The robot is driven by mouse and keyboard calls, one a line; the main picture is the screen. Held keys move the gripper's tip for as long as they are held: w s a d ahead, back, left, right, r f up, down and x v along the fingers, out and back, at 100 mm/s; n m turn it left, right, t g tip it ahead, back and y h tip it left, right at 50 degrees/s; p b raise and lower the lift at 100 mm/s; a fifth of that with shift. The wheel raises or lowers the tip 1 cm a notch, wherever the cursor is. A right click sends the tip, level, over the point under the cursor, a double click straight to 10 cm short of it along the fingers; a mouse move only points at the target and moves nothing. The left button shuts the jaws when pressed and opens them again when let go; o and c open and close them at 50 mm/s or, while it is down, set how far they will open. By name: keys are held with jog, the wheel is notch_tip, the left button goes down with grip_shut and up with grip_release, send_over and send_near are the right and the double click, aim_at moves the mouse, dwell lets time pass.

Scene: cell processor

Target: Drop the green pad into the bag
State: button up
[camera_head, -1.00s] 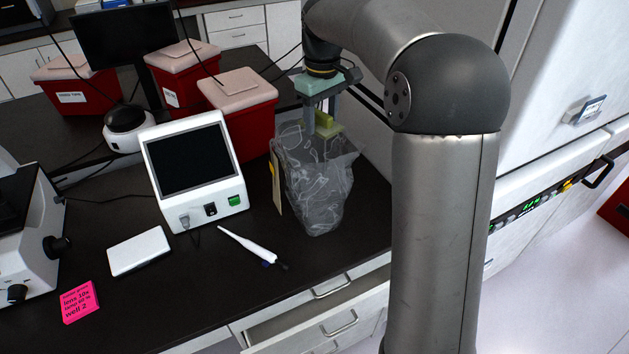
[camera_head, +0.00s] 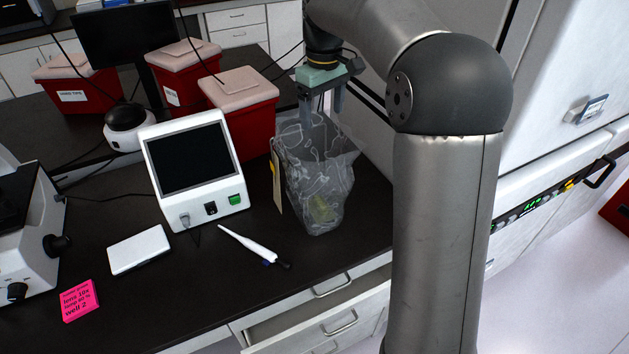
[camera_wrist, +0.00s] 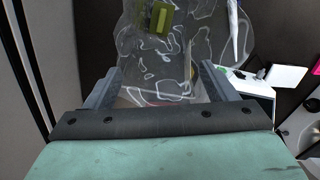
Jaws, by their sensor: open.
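The clear plastic bag (camera_head: 308,165) stands open on the dark bench to the right of the white screen device. The yellow-green pad (camera_head: 321,208) shows through the bag's wall, low inside it. In the wrist view the pad (camera_wrist: 153,17) is at the top of the picture, seen within the clear bag (camera_wrist: 160,60). My gripper (camera_head: 322,110) is above the bag's mouth, with its fingers apart and nothing between them. The fingers also show spread in the wrist view (camera_wrist: 160,85).
A white device with a dark screen (camera_head: 189,160) stands left of the bag. A white pipette (camera_head: 248,243) lies in front of it. A red bin (camera_head: 240,105) stands behind. A white flat box (camera_head: 139,250) and a pink note (camera_head: 80,301) lie at the front left.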

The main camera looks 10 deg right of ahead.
notch_tip(320, 180, up, 15)
dwell(0.3)
jog(key=shift+s, duration=0.1)
jog(key=s+f+m+t+b, duration=0.1)
jog(key=s+f+m+b, duration=0.3)
jog(key=s+f, duration=2.6)
jog(key=s+m, duration=0.1)
jog(key=m, duration=0.1)
jog(key=shift+s+f+m, duration=0.15)
jog(key=shift+f+m, duration=0.15)
